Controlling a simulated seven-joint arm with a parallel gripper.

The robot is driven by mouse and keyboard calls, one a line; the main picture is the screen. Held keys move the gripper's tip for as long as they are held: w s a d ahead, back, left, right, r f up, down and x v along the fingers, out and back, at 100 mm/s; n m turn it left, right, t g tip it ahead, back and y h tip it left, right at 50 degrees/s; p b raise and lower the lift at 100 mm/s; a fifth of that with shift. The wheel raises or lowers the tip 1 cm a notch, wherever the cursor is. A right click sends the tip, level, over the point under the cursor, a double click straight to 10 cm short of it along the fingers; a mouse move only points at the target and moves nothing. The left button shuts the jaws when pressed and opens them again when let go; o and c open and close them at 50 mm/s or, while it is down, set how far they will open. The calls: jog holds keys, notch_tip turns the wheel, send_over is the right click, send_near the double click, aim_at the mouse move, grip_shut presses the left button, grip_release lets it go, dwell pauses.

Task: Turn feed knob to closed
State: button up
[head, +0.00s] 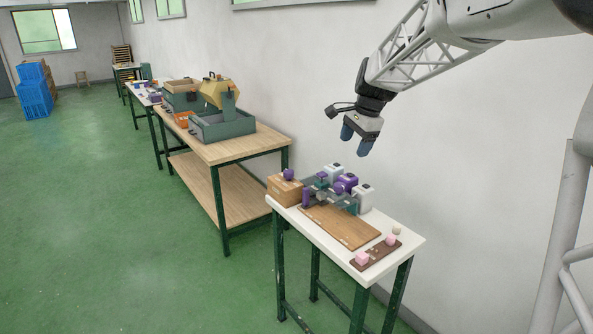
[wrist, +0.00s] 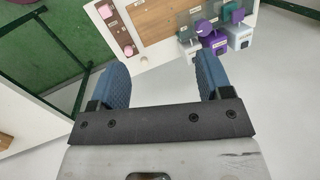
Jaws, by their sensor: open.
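On the small white table (head: 388,248) stands a cluster of grey and teal apparatus with purple knobs. One purple knob (head: 288,174) sits on the wooden box at the left end. Another purple part (head: 346,184) sits near the white boxes. I cannot tell which is the feed knob, or how it is set. In the wrist view a purple knob (wrist: 204,28) and a second purple knob (wrist: 238,16) show at the top right. My gripper (head: 357,140) is open and empty, high above the table and apart from everything; its blue fingers also show in the wrist view (wrist: 161,75).
A brown board (head: 340,226) and a dark strip with pink blocks (head: 375,254) lie on the table's near part. White boxes (head: 364,197) stand at the wall side. A wooden workbench (head: 235,146) with green trays stands further left. The air around my gripper is clear.

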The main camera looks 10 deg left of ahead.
jog(key=w+a+f+m, duration=0.1)
jog(key=w+a+f, duration=0.25)
jog(key=w, duration=0.25)
jog(key=w+a+f+m+y, duration=0.1)
jog(key=w+a+f+m, duration=0.1)
jog(key=w+a, duration=0.25)
jog(key=w+a+f+m, duration=0.1)
jog(key=w+a+f, duration=0.15)
jog(key=w, duration=0.45)
jog(key=m+g+y, duration=0.1)
jog(key=m, duration=0.2)
send_near(289, 171)
jog(key=f, duration=0.1)
jog(key=shift+w+a+f, duration=0.25)
jog(key=shift+a, duration=0.15)
jog(key=shift+x, duration=3.9)
jog(key=shift+s, duration=0.1)
jog(key=shift+c, duration=0.3)
jog(key=c, duration=0.9)
jog(key=shift+o, duration=0.2)
